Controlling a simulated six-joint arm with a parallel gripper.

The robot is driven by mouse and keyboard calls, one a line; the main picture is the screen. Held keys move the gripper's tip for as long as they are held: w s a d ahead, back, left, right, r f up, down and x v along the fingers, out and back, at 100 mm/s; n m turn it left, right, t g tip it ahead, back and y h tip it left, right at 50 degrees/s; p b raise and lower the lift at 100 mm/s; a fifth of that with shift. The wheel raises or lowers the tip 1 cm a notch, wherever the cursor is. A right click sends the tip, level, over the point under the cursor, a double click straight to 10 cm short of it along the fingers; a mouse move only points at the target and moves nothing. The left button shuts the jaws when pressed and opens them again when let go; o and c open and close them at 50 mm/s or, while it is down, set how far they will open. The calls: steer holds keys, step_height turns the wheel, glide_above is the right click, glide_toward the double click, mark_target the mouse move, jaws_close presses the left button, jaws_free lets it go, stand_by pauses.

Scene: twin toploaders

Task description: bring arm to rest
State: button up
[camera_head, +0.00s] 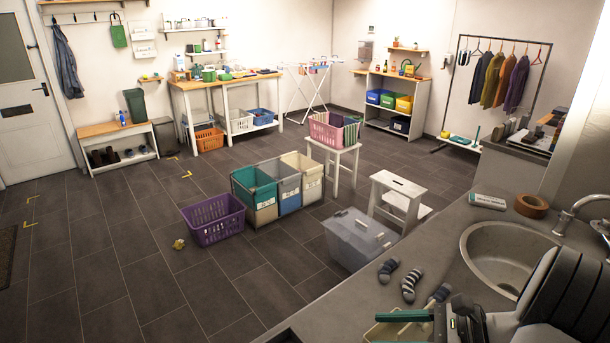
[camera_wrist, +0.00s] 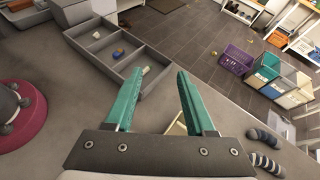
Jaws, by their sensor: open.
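My gripper (camera_wrist: 160,72) is open in the wrist view, its two green fingers spread with nothing held between them. The fingers are over the grey counter (camera_wrist: 228,112), with a cream-edged thing partly hidden behind the right finger. In the head view my gripper (camera_head: 404,316) is at the bottom right, low over the counter near the sink; my arm hides part of it. A grey divided tray (camera_wrist: 75,36) lies beyond the left finger, holding a few small items.
Striped socks (camera_head: 409,284) lie on the counter beside my gripper. A steel sink (camera_head: 505,256), a brown tape roll (camera_head: 531,205) and a white tube (camera_head: 487,201) are behind it. A round maroon base (camera_wrist: 22,112) stands at left in the wrist view. Baskets stand on the floor beyond.

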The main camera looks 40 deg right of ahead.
steer(key=w+a+r+n+g+y, duration=0.15)
steer(key=a+n+g, duration=0.3)
steer(key=a, duration=0.45)
steer(key=w+a+r+n+g, duration=0.25)
steer(key=a+n+g, duration=0.2)
steer(key=a, duration=0.45)
steer(key=s+a+n+g+h, duration=0.2)
steer(key=s+a+n+h, duration=0.4)
steer(key=s+a+n, duration=0.3)
steer(key=a+n, duration=0.3)
steer(key=n, duration=0.2)
steer(key=shift+s+a+f, duration=0.2)
steer(key=shift+s+f, duration=0.15)
